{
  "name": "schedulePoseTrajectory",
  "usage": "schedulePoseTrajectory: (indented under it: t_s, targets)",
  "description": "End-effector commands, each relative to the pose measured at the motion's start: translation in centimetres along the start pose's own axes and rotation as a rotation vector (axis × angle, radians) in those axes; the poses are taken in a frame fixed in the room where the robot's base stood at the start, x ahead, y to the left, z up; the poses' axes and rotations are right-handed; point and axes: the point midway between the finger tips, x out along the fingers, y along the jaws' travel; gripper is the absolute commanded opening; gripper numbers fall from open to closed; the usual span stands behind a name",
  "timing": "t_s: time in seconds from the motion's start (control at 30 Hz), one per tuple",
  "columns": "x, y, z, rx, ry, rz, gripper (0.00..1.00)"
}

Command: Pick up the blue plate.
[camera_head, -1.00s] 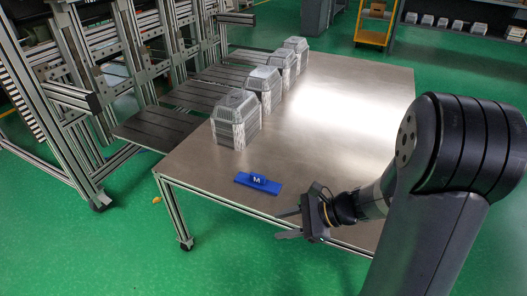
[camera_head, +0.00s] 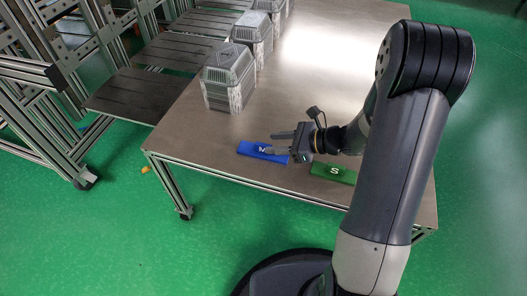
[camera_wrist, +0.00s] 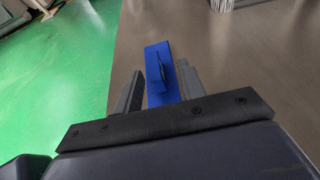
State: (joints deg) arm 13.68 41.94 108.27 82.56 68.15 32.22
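The blue plate (camera_head: 252,151) lies flat near the front left of the metal table, with a raised block marked "M" on it. My gripper (camera_head: 276,143) is open, its two fingers pointing left toward the plate. In the wrist view the blue plate (camera_wrist: 157,52) runs ahead between the two fingers, and its raised block (camera_wrist: 156,72) stands in the gap between the fingertips (camera_wrist: 159,82). Neither finger clearly touches the block. The near end of the plate is hidden behind the gripper body.
A green plate (camera_head: 345,176) marked "S" lies to the right, beneath my arm. Stacks of foil trays (camera_head: 229,77) stand along the left side of the metal table (camera_head: 200,135). Dark shelves (camera_head: 140,95) adjoin its left edge. The table's front edge is close.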

Motion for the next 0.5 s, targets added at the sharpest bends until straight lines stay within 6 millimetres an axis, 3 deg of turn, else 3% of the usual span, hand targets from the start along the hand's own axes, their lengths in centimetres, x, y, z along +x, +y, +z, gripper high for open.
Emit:
schedulePoseTrajectory:
  t_s: [0.23,0.5]
  targets:
    - [3.7,0.8,-0.2,-0.001,0.0,0.005,0.38]
    - [4.7,0.7,0.0,0.0,0.0,0.001,0.38]
